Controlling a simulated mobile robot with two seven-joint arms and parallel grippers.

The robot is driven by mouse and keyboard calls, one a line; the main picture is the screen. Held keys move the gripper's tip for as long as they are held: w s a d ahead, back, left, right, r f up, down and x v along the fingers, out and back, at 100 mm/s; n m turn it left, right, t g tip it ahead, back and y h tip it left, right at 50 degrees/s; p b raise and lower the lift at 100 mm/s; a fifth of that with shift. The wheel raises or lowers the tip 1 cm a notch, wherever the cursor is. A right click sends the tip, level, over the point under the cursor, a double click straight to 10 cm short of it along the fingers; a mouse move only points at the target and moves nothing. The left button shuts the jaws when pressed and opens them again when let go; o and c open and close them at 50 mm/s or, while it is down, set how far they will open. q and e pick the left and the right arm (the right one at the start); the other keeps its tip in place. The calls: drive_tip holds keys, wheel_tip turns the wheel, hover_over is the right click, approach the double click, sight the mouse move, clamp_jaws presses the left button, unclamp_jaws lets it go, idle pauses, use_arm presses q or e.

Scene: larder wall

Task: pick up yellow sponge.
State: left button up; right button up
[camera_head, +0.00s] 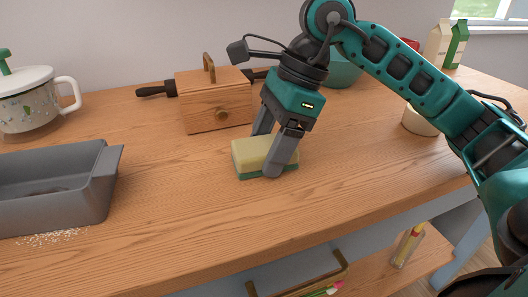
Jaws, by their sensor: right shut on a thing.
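The yellow sponge (249,154) has a green underside and lies flat at the middle of the wooden counter, or just above it; I cannot tell if it still touches. My right gripper (267,158) reaches down from above and is shut on the sponge, one finger in front and one behind. The front finger hides part of the sponge's right half. My left gripper is not in view.
A grey loaf pan (60,193) stands at the left, with crumbs beside it. A patterned lidded pot (32,103) stands behind it. A wooden box (214,100) is behind the sponge. A teal bowl (343,73) and cartons (439,44) are farther back right.

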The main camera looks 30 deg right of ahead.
sight(268, 144)
drive_tip(key=shift+c, duration=1.4)
wheel_tip(268, 144, up, 20)
drive_tip(key=p, duration=0.7)
drive_tip(key=o, duration=0.4)
drive_tip(key=c, duration=0.3)
